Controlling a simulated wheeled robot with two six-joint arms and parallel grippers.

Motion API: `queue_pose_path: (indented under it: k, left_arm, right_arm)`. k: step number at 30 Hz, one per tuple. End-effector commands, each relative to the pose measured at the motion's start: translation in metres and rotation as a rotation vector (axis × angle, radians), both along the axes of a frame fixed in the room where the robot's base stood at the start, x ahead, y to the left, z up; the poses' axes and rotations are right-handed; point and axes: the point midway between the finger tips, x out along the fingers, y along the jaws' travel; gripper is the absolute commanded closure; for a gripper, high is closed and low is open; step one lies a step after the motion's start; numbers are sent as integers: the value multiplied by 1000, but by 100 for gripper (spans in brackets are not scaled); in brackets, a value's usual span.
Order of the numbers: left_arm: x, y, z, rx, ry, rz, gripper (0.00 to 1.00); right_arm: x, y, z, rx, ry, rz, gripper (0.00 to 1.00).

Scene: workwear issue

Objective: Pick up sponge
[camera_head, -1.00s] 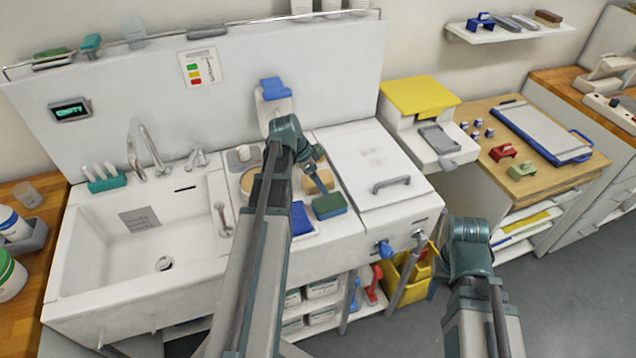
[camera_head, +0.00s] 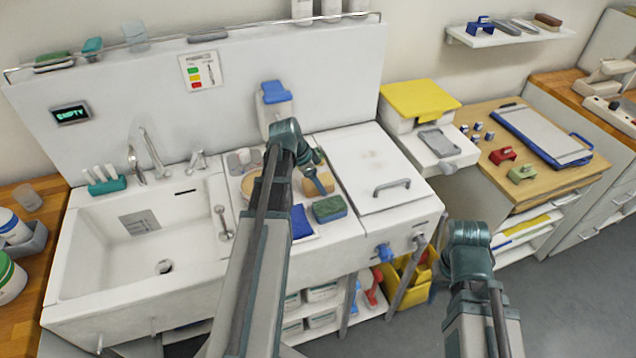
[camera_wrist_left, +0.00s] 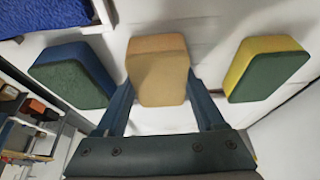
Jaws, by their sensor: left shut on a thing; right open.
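A tan sponge (camera_wrist_left: 158,70) is between the two fingers of my left gripper (camera_wrist_left: 165,108) in the left wrist view, and the fingers are shut on it. The tan sponge also shows in the head view (camera_head: 311,186), partly covered by the gripper, at the counter strip right of the sink. A blue and green sponge (camera_wrist_left: 75,72) lies to its left in the wrist view and also shows in the head view (camera_head: 329,209). A yellow and green sponge (camera_wrist_left: 267,70) lies to its right. Whether the tan sponge touches the counter is unclear. My right arm is at the lower right; its fingers are hidden.
The sink (camera_head: 150,240) is left of the sponges and a white lid with a grey handle (camera_head: 391,186) is right of them. A blue cloth (camera_head: 301,223) lies close by. A blue-topped dispenser (camera_head: 273,100) is on the back panel. A yellow bin (camera_head: 408,280) stands below.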

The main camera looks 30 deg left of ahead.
Motion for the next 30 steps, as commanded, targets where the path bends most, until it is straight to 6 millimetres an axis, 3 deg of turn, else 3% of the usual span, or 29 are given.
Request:
queue_pose_path:
  k: [8, 21, 30]
  left_arm:
    - [0, 0, 29, 0, 0, 0, 88]
    - [0, 0, 95, 0, 0, 0, 88]
    - [0, 0, 101, 0, 0, 0, 88]
  right_arm:
    - [0, 0, 29, 0, 0, 0, 50]
    - [0, 0, 95, 0, 0, 2, 50]
    - [0, 0, 101, 0, 0, 3, 50]
